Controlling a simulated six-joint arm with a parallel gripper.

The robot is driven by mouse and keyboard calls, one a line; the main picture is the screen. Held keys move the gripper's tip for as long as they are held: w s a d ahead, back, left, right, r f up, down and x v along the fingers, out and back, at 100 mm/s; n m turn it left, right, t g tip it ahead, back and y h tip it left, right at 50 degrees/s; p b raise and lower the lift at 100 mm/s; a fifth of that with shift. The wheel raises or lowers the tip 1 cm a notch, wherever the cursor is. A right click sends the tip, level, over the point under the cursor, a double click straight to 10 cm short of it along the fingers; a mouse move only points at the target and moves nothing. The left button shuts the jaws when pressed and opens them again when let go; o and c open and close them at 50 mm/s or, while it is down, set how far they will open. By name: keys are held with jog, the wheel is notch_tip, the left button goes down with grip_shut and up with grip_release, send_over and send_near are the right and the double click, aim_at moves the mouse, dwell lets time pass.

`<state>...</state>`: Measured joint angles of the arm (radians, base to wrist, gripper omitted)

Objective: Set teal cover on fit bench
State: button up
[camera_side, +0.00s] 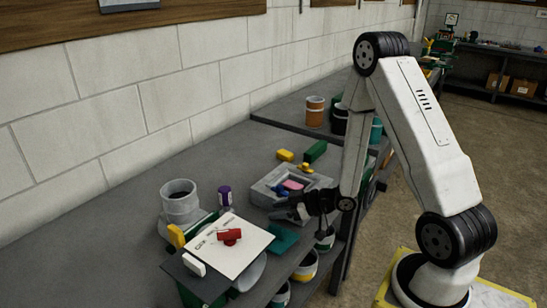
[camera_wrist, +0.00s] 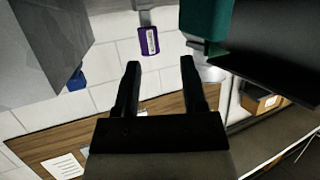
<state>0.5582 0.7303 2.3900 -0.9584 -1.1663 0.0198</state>
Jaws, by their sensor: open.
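A flat teal piece, which looks like the teal cover (camera_side: 284,238), lies on the dark grey bench (camera_side: 125,232) beside the white sheet in the side view. My gripper (camera_side: 297,211) is just beyond it, near the grey tray, pointing left and apart from the cover as far as I can tell. In the wrist view my gripper (camera_wrist: 160,75) is open, with nothing between its fingers. A teal shape (camera_wrist: 205,20) fills part of the upper right there; I cannot tell if it is the cover. No label shows which area is the fit bench.
A grey tray (camera_side: 262,193) holds small coloured parts. A white sheet (camera_side: 222,255) carries a red part (camera_side: 229,236). A purple bottle (camera_side: 224,196) and a grey pot (camera_side: 180,203) stand behind it. Bare bench lies at left. Cans (camera_side: 304,263) sit below the front edge.

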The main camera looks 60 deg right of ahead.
jog(key=shift+r, duration=0.2)
jog(key=shift+r, duration=0.35)
jog(key=v, duration=0.7)
jog(key=shift+s, duration=0.2)
jog(key=shift+d+r, duration=0.1)
jog(key=shift+r, duration=0.05)
